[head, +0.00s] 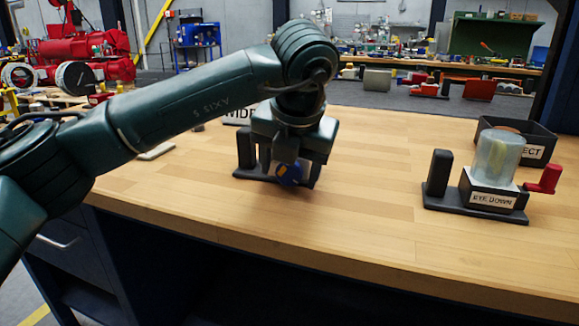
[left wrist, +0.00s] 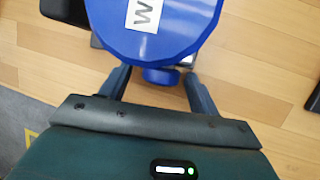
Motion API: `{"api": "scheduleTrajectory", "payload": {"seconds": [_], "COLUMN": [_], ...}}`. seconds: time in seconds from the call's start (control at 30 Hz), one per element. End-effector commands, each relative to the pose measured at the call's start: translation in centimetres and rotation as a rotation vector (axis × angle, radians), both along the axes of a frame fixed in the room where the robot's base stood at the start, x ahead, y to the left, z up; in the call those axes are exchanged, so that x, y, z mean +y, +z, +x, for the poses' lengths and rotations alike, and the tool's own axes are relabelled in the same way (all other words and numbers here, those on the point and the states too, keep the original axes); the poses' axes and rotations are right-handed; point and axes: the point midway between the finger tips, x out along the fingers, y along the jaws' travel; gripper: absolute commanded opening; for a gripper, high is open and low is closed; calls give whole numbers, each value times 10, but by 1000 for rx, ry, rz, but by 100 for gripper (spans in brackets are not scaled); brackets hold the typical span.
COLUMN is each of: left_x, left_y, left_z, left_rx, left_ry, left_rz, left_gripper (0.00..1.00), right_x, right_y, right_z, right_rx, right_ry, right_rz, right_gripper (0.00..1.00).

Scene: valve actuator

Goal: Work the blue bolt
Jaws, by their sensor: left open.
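A blue round body (left wrist: 155,28) with a white label fills the top of the left wrist view. A small blue knob (left wrist: 162,76), which looks like the end of the blue bolt, sticks out from its lower edge. My left gripper (left wrist: 158,86) is open, with one finger on each side of this knob and gaps on both sides. In the head view the left gripper (head: 288,160) points down over the blue part (head: 290,174), on a dark stand (head: 246,150). My arm hides most of that stand. My right gripper is not in view.
At right, a second dark stand (head: 440,178) has a clear cover (head: 497,155), a label reading "EYE DOWN" and a red crank (head: 544,179). A black bin (head: 530,140) stands behind it. The wooden bench (head: 370,190) is clear between the stands.

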Motion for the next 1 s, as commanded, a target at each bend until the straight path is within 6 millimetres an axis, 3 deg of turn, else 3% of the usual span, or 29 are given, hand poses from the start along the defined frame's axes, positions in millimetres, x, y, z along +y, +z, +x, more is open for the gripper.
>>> {"api": "scheduleTrajectory", "payload": {"seconds": [0.17, 0.6, 0.8, 1.0], "left_x": [-3, -11, -12, -13], "left_y": [22, 104, 117, 118], "left_z": [-9, -47, -54, -55], "left_rx": [-3, -3, -1, 0], "left_ry": [-2, -1, 0, 0], "left_rz": [-1, -2, 0, 0], "left_gripper": [62, 62, 62, 62], "right_x": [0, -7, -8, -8], "right_y": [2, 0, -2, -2], "right_z": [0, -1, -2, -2], "right_rx": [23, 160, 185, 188], "right_ry": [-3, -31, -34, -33], "right_rz": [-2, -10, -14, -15], "right_gripper": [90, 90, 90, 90]}}
